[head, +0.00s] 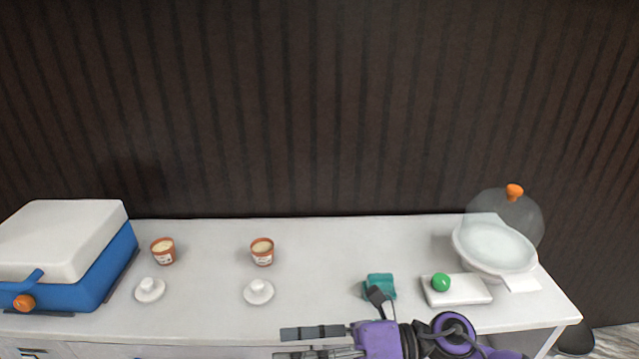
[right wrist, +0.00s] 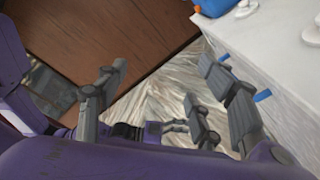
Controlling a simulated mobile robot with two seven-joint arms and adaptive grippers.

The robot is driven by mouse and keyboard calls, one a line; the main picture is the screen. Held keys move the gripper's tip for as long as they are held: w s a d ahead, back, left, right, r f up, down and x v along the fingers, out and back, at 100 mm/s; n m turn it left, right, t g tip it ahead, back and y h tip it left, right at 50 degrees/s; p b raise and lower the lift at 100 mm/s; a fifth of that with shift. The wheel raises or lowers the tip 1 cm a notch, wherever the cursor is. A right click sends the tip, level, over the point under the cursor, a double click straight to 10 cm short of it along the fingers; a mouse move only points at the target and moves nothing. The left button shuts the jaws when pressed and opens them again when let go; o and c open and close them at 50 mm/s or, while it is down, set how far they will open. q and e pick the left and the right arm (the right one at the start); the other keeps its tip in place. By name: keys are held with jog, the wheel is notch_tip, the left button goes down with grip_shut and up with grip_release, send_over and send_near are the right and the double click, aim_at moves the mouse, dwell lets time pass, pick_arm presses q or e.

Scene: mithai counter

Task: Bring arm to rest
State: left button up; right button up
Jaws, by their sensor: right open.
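My right gripper (head: 283,344) is low in the head view, at the counter's front edge, with its purple arm coming in from the right. Its fingers point left and are spread apart. The right wrist view shows the gripper (right wrist: 162,64) open and empty, with streaked pale floor and a brown wooden surface (right wrist: 110,30) beyond the fingers. My left gripper is not in view.
The white counter (head: 330,250) bears a blue box with white lid (head: 60,240), two cups (head: 163,251) (head: 262,251), two white lids (head: 149,290) (head: 258,291), a teal block (head: 380,285), a green ball (head: 440,282) on a white slab (head: 470,291), and a domed dish (head: 495,262).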

jog(key=w+d+f+m+t+h, duration=0.35)
jog(key=d+m+t, duration=0.4)
jog(key=m, duration=0.65)
jog(key=w+d+f+m+t+h, duration=0.2)
jog(key=d+f+m+t+h, duration=0.3)
jog(key=m+t, duration=0.7)
pick_arm(q)
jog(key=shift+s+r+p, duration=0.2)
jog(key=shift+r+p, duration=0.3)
jog(key=shift+p, duration=0.2)
pick_arm(e)
jog(key=s+d+f+m+g+h, duration=0.4)
jog(key=s+f+m, duration=0.4)
jog(key=s+f, duration=0.2)
jog(key=s+d+f+m+g+h, duration=0.4)
jog(key=s+d+f+m, duration=0.3)
jog(key=f, duration=0.6)
jog(key=s+m+g, duration=0.1)
jog(key=s+m, duration=0.1)
jog(key=s, duration=0.1)
jog(key=shift+s, duration=0.25)
jog(key=shift+g+h, duration=0.25)
